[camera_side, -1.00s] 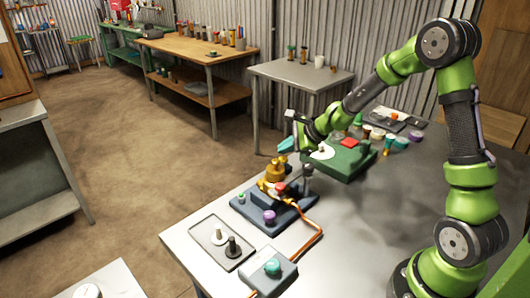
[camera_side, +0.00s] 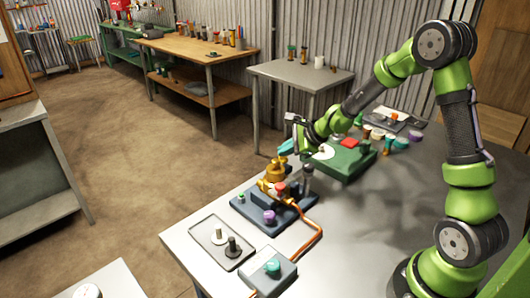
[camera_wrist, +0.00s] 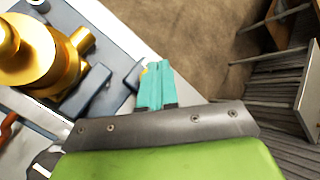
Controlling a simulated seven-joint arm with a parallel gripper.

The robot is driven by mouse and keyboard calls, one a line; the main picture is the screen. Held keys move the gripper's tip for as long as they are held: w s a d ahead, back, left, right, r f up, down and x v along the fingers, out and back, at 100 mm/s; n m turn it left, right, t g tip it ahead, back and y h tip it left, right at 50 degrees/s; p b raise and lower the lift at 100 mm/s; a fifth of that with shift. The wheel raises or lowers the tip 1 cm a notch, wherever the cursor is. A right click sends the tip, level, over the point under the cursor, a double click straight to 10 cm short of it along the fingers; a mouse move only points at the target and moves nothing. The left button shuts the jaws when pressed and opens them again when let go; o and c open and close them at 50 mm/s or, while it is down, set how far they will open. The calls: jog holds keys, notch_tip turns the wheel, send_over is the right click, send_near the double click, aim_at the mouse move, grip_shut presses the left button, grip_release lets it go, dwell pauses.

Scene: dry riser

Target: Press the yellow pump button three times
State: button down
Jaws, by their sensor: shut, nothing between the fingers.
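The brass riser (camera_side: 275,172) stands on a dark blue base (camera_side: 245,212); in the wrist view its rounded body (camera_wrist: 35,55) fills the upper left. My gripper (camera_side: 287,147) is shut and empty, its teal fingers just behind and above the riser in the side view. In the wrist view the closed fingers (camera_wrist: 156,75) reach past the edge of the blue base. A small yellow patch (camera_wrist: 145,72) shows right beside the fingertips, perhaps the pump button, mostly hidden by them. I cannot tell whether they touch. No yellow button shows clearly in the side view.
A green box (camera_side: 345,165) with a red patch stands right of the riser. In front are a tray (camera_side: 207,250) with two knobs and a grey box (camera_side: 288,275) with a teal button. An orange hose (camera_side: 318,228) curves beside the base. The table's right middle is clear.

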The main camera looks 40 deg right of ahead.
aim_at(286, 159)
jog(key=shift+f, duration=0.85)
dwell(0.8)
jog(key=shift+r, duration=1.25)
jog(key=shift+r, duration=2.5)
dwell(0.4)
notch_tip(286, 159, up, 4)
jog(key=shift+f, duration=0.1)
dwell(0.3)
jog(key=shift+f, duration=0.1)
